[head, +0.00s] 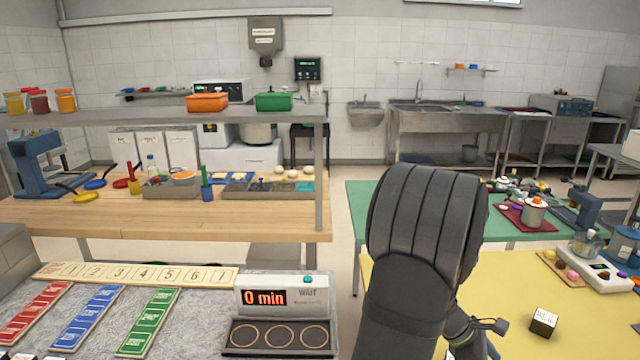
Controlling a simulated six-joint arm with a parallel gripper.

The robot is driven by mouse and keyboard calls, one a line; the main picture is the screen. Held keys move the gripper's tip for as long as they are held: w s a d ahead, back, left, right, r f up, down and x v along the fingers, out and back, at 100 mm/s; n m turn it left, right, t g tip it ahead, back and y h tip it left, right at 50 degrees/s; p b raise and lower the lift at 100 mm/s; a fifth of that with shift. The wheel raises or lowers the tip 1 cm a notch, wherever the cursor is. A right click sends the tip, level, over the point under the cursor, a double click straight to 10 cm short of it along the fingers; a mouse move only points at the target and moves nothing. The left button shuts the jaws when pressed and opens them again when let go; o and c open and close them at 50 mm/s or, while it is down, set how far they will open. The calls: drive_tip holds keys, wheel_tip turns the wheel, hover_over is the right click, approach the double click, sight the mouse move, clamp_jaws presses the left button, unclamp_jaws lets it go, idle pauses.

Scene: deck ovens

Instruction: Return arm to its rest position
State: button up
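My arm (425,235) stands folded in the head view, right of the middle, in a dark grey ribbed cover. It rises from the bottom edge and bends at the top. A small dark part at its lower right, by the bottom edge, may belong to my wrist or gripper. I cannot make out any fingertips, nor whether anything is held. The arm hides part of the green table and the yellow table behind it.
A timer box (273,296) reading "0 min" stands left of my arm, behind a tray with three rings (230,351). Red, blue (88,318) and green strips lie farther left. The yellow table (565,290) holds a small dark cube (544,321); its surface around the cube is clear.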

drive_tip(key=s+d+r, duration=0.2)
drive_tip(key=s+r, duration=0.1)
drive_tip(key=s, duration=0.1)
drive_tip(key=w+a+n+t, duration=0.5)
drive_tip(key=w+a+n, duration=0.1)
drive_tip(key=w+a, duration=1.05)
drive_tip(key=w+a+n+t, duration=0.2)
drive_tip(key=w+a+n, duration=0.1)
drive_tip(key=a, duration=0.8)
drive_tip(key=w+a+n+t+y, duration=0.1)
drive_tip(key=w+a+n+t, duration=0.1)
drive_tip(key=a, duration=1)
drive_tip(key=shift+w+f+n+t, duration=0.2)
drive_tip(key=shift+w+n+t, duration=0.1)
drive_tip(key=shift+w+n, duration=0.45)
drive_tip(key=shift+s, duration=0.1)
drive_tip(key=shift+c, duration=1.2)
